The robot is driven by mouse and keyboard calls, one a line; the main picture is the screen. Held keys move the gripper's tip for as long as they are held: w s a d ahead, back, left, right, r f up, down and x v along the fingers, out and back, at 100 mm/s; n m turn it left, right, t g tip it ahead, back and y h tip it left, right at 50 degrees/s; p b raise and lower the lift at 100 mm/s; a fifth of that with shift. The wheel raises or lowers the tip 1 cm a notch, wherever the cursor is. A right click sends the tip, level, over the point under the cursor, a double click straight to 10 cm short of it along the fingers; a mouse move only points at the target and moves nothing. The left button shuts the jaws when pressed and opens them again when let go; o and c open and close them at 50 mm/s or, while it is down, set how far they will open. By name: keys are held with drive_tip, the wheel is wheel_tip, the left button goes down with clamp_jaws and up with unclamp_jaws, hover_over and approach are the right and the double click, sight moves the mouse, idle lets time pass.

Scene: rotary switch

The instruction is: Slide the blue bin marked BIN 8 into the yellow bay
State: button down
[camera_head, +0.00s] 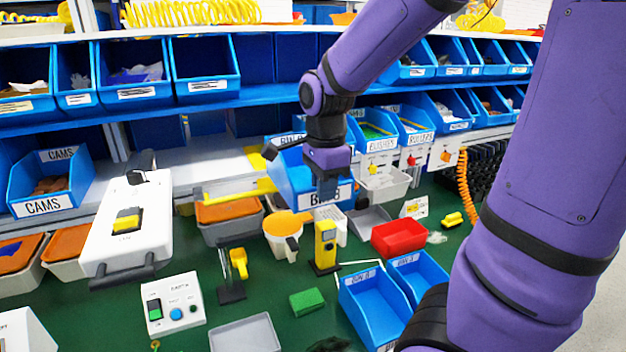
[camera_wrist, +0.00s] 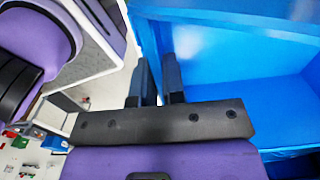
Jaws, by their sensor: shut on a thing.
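The blue bin (camera_head: 288,183) hangs at the front of the middle shelf, with a white label starting with B that my gripper partly covers. My gripper (camera_head: 327,190) is shut on the bin's front wall from above. In the wrist view, the fingers (camera_wrist: 157,75) straddle a blue wall, and the bin's blue inside (camera_wrist: 240,60) fills the right side. Yellow strips, which look like the edging of the yellow bay (camera_head: 232,192), show just left of the bin. The bin and my arm hide the rest of the bay.
Labelled blue bins (camera_head: 205,85) line the upper shelf, and more stand right of the held bin. Below are a yellow upright device (camera_head: 326,247), a red bin (camera_head: 398,250) and two blue bins (camera_head: 372,312) on the green bench. A white case (camera_head: 128,225) stands left.

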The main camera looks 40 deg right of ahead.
drive_tip(key=shift+w+d+f, duration=0.2)
drive_tip(key=shift+w, duration=0.9)
drive_tip(key=shift+w+d+f, duration=0.2)
drive_tip(key=shift+w+d, duration=0.05)
drive_tip(key=shift+w, duration=0.9)
drive_tip(key=shift+w+d+f, duration=0.2)
drive_tip(key=shift+w, duration=0.9)
drive_tip(key=shift+w+d+f, duration=0.25)
drive_tip(key=shift+w+d, duration=0.35)
drive_tip(key=shift+w, duration=2.4)
drive_tip(key=shift+w+d+f, duration=0.2)
drive_tip(key=shift+w+d, duration=0.4)
drive_tip(key=shift+w, duration=2.35)
drive_tip(key=shift+w+d+f, duration=0.25)
drive_tip(key=shift+w+d, duration=0.35)
drive_tip(key=shift+w, duration=2.4)
drive_tip(key=c, duration=1.1)
unclamp_jaws()
drive_tip(key=shift+r, duration=0.1)
wheel_tip(320, 180, up, 11)
drive_tip(key=shift+f, duration=0.2)
